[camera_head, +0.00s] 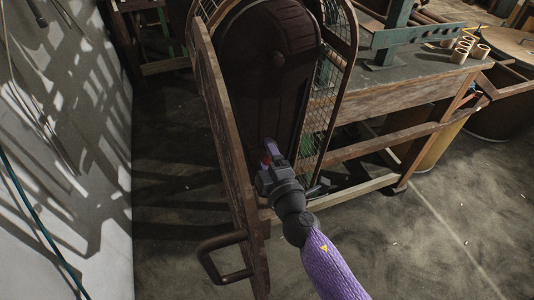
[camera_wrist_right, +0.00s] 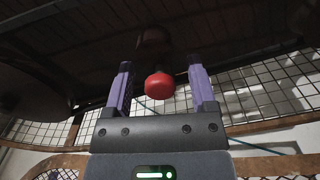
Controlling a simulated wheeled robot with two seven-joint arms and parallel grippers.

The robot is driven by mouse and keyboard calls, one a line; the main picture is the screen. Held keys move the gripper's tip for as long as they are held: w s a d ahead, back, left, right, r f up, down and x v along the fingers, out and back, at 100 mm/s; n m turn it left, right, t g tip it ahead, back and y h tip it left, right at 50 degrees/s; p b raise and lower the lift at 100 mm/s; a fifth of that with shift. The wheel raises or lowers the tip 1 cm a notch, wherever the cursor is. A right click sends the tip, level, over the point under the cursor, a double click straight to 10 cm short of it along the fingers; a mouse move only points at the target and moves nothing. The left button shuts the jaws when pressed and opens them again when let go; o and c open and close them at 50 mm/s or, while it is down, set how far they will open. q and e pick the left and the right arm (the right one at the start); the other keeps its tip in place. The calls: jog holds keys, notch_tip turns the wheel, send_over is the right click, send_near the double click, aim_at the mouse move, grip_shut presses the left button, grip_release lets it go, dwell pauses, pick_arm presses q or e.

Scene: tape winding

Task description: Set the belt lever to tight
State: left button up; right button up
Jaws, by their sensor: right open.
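The belt lever's red knob (camera_wrist_right: 160,86) shows in the right wrist view between the two purple fingers of my right gripper (camera_wrist_right: 161,88). The fingers are apart, with a gap on each side of the knob. My left gripper is not in view.
The dark belt housing (camera_head: 262,60) stands behind the gripper. A mesh guard (camera_head: 330,70) is on its right and an open framed door (camera_head: 222,130) with a handle (camera_head: 222,258) on its left. A workbench (camera_head: 420,85) stands at right. The floor in front is clear.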

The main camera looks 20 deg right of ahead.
jog(key=shift+w, duration=0.25)
grip_shut()
jog(key=shift+f, duration=0.1)
jog(key=shift+s+f, duration=0.1)
jog(key=shift+f, duration=0.05)
dwell(0.6)
